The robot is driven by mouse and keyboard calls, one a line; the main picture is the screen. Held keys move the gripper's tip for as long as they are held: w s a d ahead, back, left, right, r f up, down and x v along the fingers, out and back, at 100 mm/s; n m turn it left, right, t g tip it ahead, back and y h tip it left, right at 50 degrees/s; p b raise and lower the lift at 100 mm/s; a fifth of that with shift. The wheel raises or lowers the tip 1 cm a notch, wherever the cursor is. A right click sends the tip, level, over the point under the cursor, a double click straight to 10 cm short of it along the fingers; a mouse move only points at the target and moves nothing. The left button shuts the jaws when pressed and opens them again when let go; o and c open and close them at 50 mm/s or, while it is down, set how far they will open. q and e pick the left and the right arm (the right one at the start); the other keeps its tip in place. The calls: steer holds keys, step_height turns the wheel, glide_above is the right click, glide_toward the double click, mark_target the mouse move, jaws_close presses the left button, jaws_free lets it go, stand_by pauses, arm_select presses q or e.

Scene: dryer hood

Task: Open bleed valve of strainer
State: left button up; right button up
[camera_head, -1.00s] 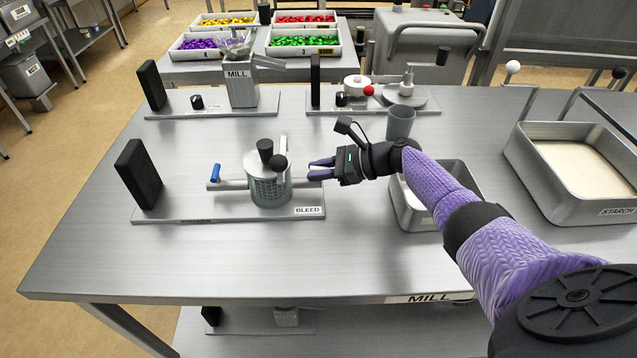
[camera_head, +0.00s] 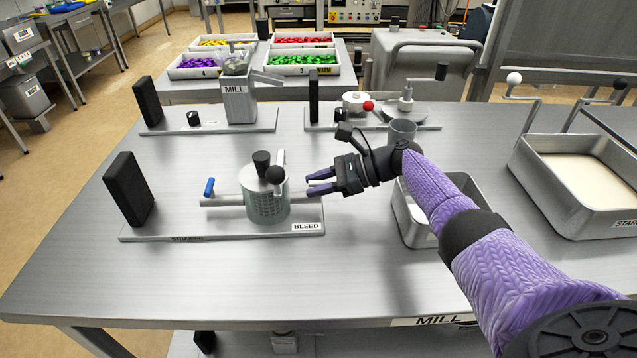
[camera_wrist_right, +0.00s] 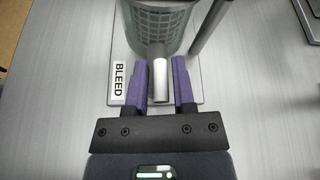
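The strainer (camera_head: 267,205) is a grey perforated cylinder with a metal lid and a dark knob on a flat base plate. Its BLEED label (camera_head: 306,227) is at the plate's front right corner. A blue lever (camera_head: 209,187) stands on the left pipe. A short pipe stub (camera_wrist_right: 160,80) sticks out on the label side. My right gripper (camera_head: 310,183) is open and empty by the stub, right of the strainer body. In the right wrist view the stub lies between its spread fingers; contact is not clear. My left gripper is out of view.
A black upright block (camera_head: 129,189) stands on the left of the base plate. A metal pan (camera_head: 408,222) sits under my right forearm, and a starch tray (camera_head: 530,190) is at the right. A mill (camera_head: 238,104) stands behind. The table's front is clear.

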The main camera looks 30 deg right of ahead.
steer(key=shift+o, duration=1.1)
steer(key=v, duration=1)
steer(key=shift+p, duration=0.35)
